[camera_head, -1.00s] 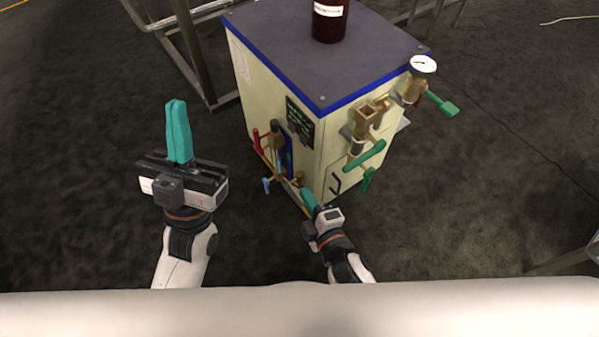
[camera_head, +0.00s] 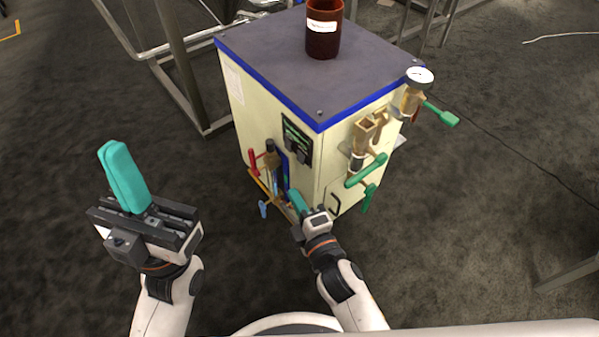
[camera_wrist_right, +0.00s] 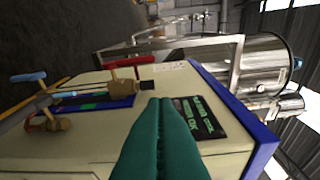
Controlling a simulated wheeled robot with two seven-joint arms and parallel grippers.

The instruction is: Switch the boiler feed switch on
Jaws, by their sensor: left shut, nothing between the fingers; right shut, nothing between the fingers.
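The boiler (camera_head: 340,160) is a cream cabinet with a blue-edged dark top. Its black switch panel (camera_head: 297,140) with green markings sits high on the left face; the panel also shows in the right wrist view (camera_wrist_right: 198,117). Individual switches are too small to tell apart, so I cannot tell the feed switch's position. My right gripper (camera_head: 297,202) is shut and empty, low in front of the left face, below the panel. In the right wrist view its green fingers (camera_wrist_right: 160,135) point toward the face, beside the panel. My left gripper (camera_head: 122,175) is shut and empty, out to the left.
A red lever (camera_head: 262,158), a blue-handled valve (camera_head: 264,208) and a sight gauge are on the left face. Green-handled valves (camera_head: 367,170) and a pressure gauge (camera_head: 419,75) stick out on the right. A brown jar (camera_head: 322,38) stands on top. Metal frames stand behind.

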